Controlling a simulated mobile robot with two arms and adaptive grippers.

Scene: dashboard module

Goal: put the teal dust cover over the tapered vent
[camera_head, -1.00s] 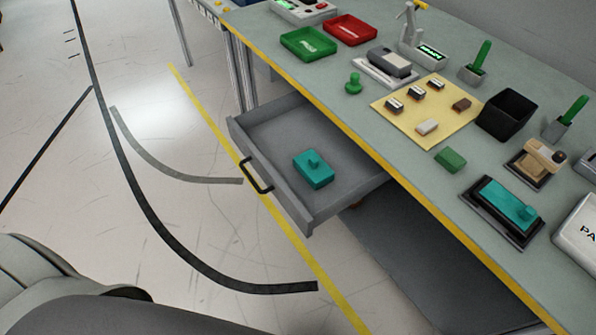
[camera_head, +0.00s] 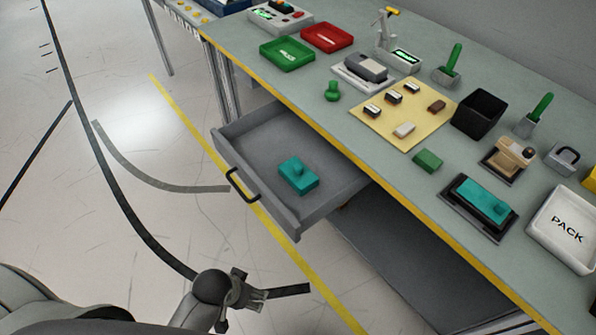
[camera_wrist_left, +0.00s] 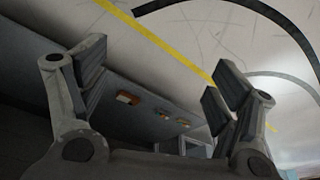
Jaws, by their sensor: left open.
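A teal dust cover (camera_head: 298,180), a block with a small knob on top, lies in the open grey drawer. A similar teal piece with a knob (camera_head: 482,200) sits on a black base (camera_head: 457,207) on the bench at right; whether the tapered vent is under it, I cannot tell. My left gripper (camera_head: 250,295) is at the bottom of the head view, over the floor in front of the drawer and apart from it. In the wrist view the left gripper (camera_wrist_left: 158,85) has its fingers wide apart with nothing between them. My right gripper is not in view.
The drawer (camera_head: 280,215) has a black handle (camera_head: 242,184) and stands out from the bench. On the bench are a green tray (camera_head: 287,54), a red tray (camera_head: 327,37), a yellow mat with small parts (camera_head: 400,138), a black bin (camera_head: 479,113) and a white PACK tray (camera_head: 567,228).

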